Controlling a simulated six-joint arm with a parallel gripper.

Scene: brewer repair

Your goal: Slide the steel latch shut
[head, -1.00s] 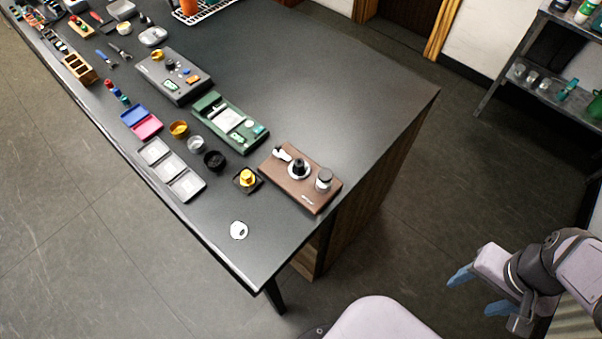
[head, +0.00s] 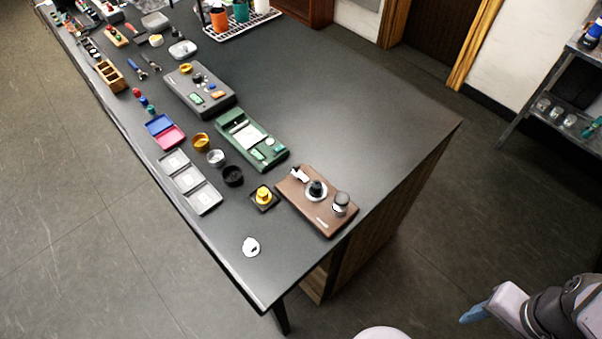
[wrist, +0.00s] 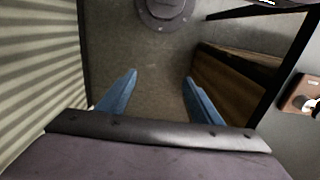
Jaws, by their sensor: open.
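No steel latch can be made out for sure; the parts on the devices are too small to tell. A brown board (head: 327,223) near the table's right corner carries a pale lever (head: 299,174), a black knob in a light ring (head: 316,189) and a grey-topped cylinder (head: 341,204). Part of the brown board shows at the right edge of the wrist view (wrist: 291,97). A green device (head: 232,124) and a dark grey device (head: 215,107) lie farther back. My gripper (wrist: 159,78) is open and empty, with blue fingers, off the table at the lower right of the head view (head: 478,311).
The dark table (head: 345,100) is bare at its right side. A yellow knob on a dark square (head: 263,197), several small cups, a grey tray (head: 203,201) and a white disc (head: 251,247) lie near the front edge. A shelf (head: 560,103) stands at the far right.

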